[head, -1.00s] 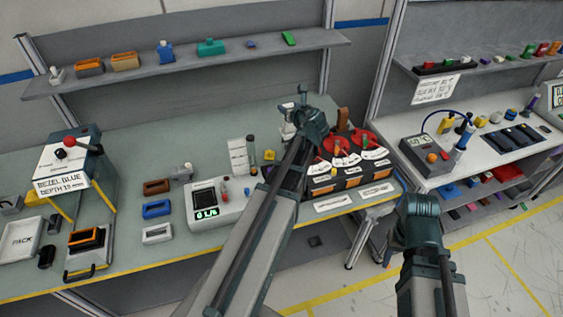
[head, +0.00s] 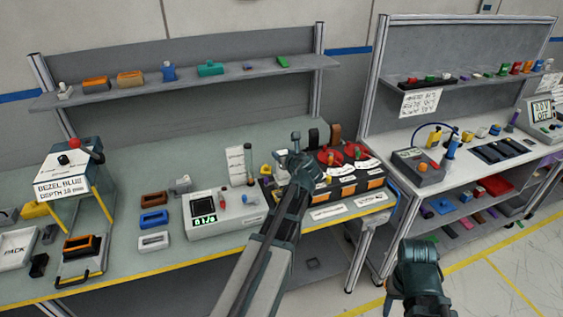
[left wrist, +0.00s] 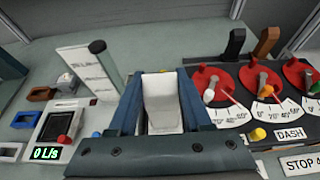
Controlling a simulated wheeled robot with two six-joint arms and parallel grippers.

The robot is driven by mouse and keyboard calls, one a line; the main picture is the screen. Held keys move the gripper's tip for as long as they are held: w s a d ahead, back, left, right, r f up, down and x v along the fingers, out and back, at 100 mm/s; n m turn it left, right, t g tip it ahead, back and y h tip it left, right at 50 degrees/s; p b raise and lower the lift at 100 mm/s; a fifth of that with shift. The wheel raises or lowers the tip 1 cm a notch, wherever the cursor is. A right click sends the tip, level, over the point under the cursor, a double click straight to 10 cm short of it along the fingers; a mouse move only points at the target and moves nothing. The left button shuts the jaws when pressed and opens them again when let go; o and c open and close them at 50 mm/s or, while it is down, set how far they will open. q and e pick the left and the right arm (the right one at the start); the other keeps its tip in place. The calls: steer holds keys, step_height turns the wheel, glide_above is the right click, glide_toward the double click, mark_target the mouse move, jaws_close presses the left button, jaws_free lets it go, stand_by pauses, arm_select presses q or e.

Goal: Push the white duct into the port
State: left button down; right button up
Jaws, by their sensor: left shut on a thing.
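The white duct (left wrist: 162,103) is a pale, blocky piece between the two blue-grey fingers of my left gripper (left wrist: 158,85) in the left wrist view. The gripper is shut on it. In the head view my left gripper (head: 290,158) is over the bench, just left of the module with red dials (head: 345,180). The duct is mostly hidden there by the gripper. I cannot make out the port, or whether the duct touches anything. My right gripper (head: 418,262) is low at the right, in front of the benches; its jaws do not show clearly.
A meter (head: 217,210) reading 0 L/s stands left of my left gripper. A white card (left wrist: 88,70) and a dark upright cylinder (left wrist: 104,60) stand close by. Brown, blue and white bezels (head: 154,218) lie further left. A shelf (head: 190,82) runs behind.

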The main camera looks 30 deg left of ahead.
mark_target(284, 175)
arm_select(q)
step_height(284, 175, down, 2)
steer(key=shift+f+b, duration=0.1)
steer(key=shift+b, duration=0.45)
arm_select(e)
steer(key=shift+o, duration=0.5)
step_height(284, 175, down, 2)
steer(key=shift+s, duration=0.1)
arm_select(q)
steer(key=r, duration=0.1)
steer(key=p, duration=0.1)
steer(key=r+p, duration=0.1)
steer(key=shift+w+a+r, duration=0.3)
steer(key=shift+w+a, duration=0.1)
steer(key=shift+f, duration=0.15)
arm_select(e)
step_height(284, 175, up, 2)
steer(key=shift+r, duration=0.1)
arm_select(q)
steer(key=shift+f, duration=0.1)
